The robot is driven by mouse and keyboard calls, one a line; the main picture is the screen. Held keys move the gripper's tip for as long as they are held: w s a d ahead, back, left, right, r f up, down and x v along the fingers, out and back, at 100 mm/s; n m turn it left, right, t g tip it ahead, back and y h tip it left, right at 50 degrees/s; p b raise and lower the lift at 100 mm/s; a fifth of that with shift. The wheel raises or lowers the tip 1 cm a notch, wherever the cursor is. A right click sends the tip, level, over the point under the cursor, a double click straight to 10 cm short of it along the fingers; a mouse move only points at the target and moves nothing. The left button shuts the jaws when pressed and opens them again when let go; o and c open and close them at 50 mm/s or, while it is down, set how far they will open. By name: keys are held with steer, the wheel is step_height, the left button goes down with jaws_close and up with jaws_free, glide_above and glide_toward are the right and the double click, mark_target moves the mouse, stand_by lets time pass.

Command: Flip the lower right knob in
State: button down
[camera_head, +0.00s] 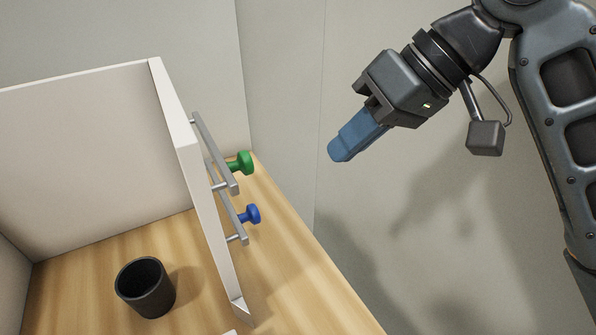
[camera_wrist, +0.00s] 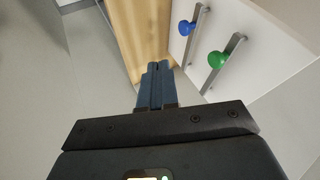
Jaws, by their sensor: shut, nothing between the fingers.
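A blue knob (camera_head: 252,214) sticks out from the lower grey bar (camera_head: 233,215) on the right side of a white upright panel (camera_head: 190,145). A green knob (camera_head: 241,163) sits above it on the other grey bar (camera_head: 210,145). In the wrist view the blue knob (camera_wrist: 185,28) and the green knob (camera_wrist: 217,60) are both right of the fingers. My gripper (camera_head: 340,149) has blue fingers, shut together and empty. It hangs in the air to the right of both knobs, apart from them and pointing down-left; the fingers also show in the wrist view (camera_wrist: 158,70).
A black cup (camera_head: 145,287) stands on the wooden top (camera_head: 290,250) left of the panel. White walls (camera_head: 90,140) enclose the back and left. The space between my gripper and the knobs is clear.

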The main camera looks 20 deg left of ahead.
mark_target(252, 209)
steer(key=s+a+f+p, duration=0.1)
steer(key=s+a+f, duration=0.3)
steer(key=a+f, duration=0.4)
steer(key=shift+a+p, duration=0.15)
steer(key=shift+p, duration=0.25)
steer(key=shift+s, duration=0.1)
steer(key=shift+s+a+r+p, duration=0.15)
steer(key=shift+s+a+p, duration=0.5)
steer(key=shift+p, duration=0.05)
steer(key=shift+s+a, duration=0.1)
steer(key=shift+s, duration=0.05)
